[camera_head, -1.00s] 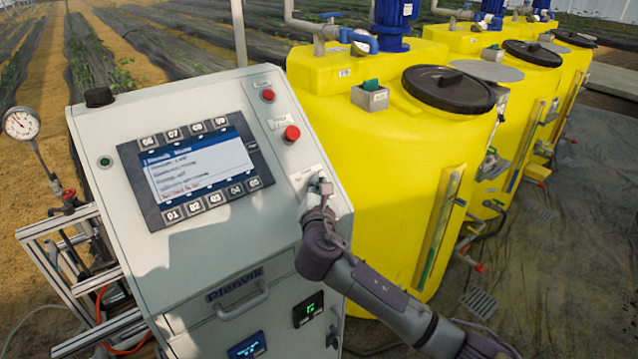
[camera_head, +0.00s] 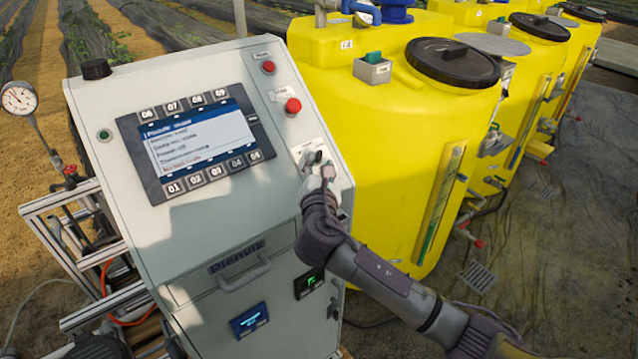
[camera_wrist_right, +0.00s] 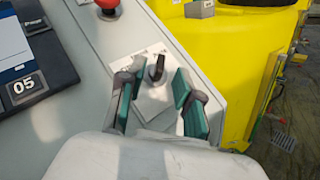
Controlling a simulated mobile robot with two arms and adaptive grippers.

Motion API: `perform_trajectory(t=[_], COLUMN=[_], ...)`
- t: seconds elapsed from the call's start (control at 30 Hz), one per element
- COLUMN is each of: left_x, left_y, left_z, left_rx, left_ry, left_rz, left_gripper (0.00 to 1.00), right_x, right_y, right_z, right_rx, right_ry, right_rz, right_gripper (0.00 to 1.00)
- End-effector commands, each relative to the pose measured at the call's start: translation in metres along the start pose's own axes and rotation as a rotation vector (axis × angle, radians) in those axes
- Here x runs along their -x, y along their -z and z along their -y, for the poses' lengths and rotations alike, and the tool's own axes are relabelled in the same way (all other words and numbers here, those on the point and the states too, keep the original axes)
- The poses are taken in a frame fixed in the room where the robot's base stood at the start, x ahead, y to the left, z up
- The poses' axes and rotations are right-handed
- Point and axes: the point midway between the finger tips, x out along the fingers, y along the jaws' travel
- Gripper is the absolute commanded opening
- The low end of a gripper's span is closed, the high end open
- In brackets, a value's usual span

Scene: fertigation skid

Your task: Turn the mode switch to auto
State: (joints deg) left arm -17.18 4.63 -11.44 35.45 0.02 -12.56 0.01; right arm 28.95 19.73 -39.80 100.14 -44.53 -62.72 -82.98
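The mode switch (camera_wrist_right: 155,70) is a black rotary knob on a light square plate at the right edge of the control panel (camera_head: 240,220). In the right wrist view its pointer stands nearly upright. My right gripper (camera_wrist_right: 155,105) is open, with its teal finger pads on either side of the plate and apart from the knob. In the head view the right gripper (camera_head: 318,168) is at the panel's right edge, just below the knob, partly hidden by its own wrist. My left gripper is not in view.
Red buttons (camera_head: 293,106) and (camera_head: 268,67) sit above the switch. A display (camera_head: 195,145) with numbered keys is to its left. A yellow tank (camera_head: 390,150) stands close to the panel's right side. A handle (camera_head: 244,275) sticks out below.

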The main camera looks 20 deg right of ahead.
Motion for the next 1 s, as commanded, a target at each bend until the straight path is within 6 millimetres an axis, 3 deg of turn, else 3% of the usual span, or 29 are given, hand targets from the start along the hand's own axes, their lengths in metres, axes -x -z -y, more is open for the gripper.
perform_trajectory(t=[0.2,0.4,0.6,1.0], left_x=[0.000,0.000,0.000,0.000], left_y=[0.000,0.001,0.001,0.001], left_z=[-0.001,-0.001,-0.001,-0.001], left_rx=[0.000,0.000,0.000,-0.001], left_ry=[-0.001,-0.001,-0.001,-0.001], left_rz=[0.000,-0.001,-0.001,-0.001], left_gripper=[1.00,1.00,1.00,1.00], right_x=[0.050,0.081,0.092,0.092], right_y=[0.002,0.003,0.003,0.003], right_z=[0.000,0.000,0.000,0.000], right_rx=[0.000,0.000,0.002,0.001], right_ry=[-0.001,0.000,0.001,0.001], right_rz=[-0.005,-0.006,-0.005,-0.005], right_gripper=[0.34,0.34,0.34,0.34])
